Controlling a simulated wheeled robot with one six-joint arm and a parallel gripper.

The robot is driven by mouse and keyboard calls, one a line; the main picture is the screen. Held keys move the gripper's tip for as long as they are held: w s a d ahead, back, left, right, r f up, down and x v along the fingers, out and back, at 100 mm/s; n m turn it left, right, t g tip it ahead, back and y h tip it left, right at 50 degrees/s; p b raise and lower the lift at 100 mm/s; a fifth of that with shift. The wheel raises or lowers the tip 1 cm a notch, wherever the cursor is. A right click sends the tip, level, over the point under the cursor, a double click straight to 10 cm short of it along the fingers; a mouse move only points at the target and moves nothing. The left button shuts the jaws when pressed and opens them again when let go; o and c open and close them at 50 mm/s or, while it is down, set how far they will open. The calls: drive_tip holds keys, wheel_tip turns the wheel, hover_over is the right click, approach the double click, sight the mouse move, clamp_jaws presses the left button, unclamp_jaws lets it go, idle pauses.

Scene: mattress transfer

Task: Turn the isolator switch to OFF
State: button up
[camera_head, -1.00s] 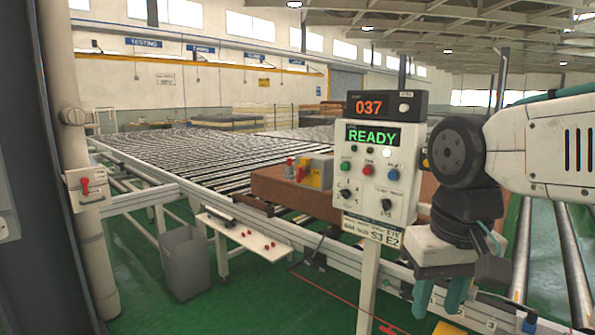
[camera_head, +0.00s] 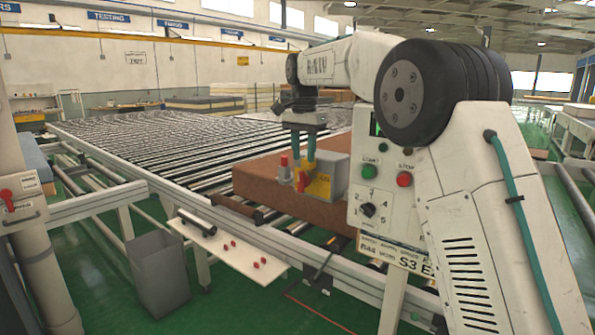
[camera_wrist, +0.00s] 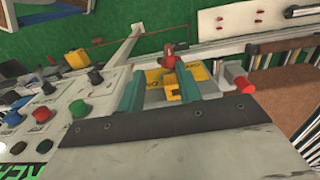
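The isolator switch is a grey box (camera_head: 335,178) with a yellow face (camera_head: 319,187) and a red handle (camera_head: 301,182), at the near end of the brown block. In the wrist view its yellow face (camera_wrist: 153,77) and red handle (camera_wrist: 169,57) show between and beyond my fingertips. My gripper (camera_head: 304,168), with two teal fingers pointing down, is over the front of the box. The fingers are apart, with nothing clearly held between them. I cannot tell whether they touch the handle. The wrist view also shows my gripper (camera_wrist: 165,72).
A red push-button (camera_head: 284,160) stands beside the switch. A control panel (camera_head: 362,232) with buttons and a dial is close on the right, partly behind my arm. Another red-levered box (camera_head: 22,197) is on the left post. A grey bin (camera_head: 158,275) stands below the conveyor.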

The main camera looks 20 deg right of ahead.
sight(301, 171)
drive_tip(key=shift+w+a+f, duration=0.2)
drive_tip(key=shift+w+a, duration=0.05)
drive_tip(key=shift+w, duration=0.45)
drive_tip(key=shift+w+a+f, duration=0.2)
drive_tip(key=shift+a, duration=0.05)
drive_tip(key=f, duration=0.7)
drive_tip(key=shift+d+f, duration=0.2)
drive_tip(key=shift+d, duration=0.15)
clamp_jaws()
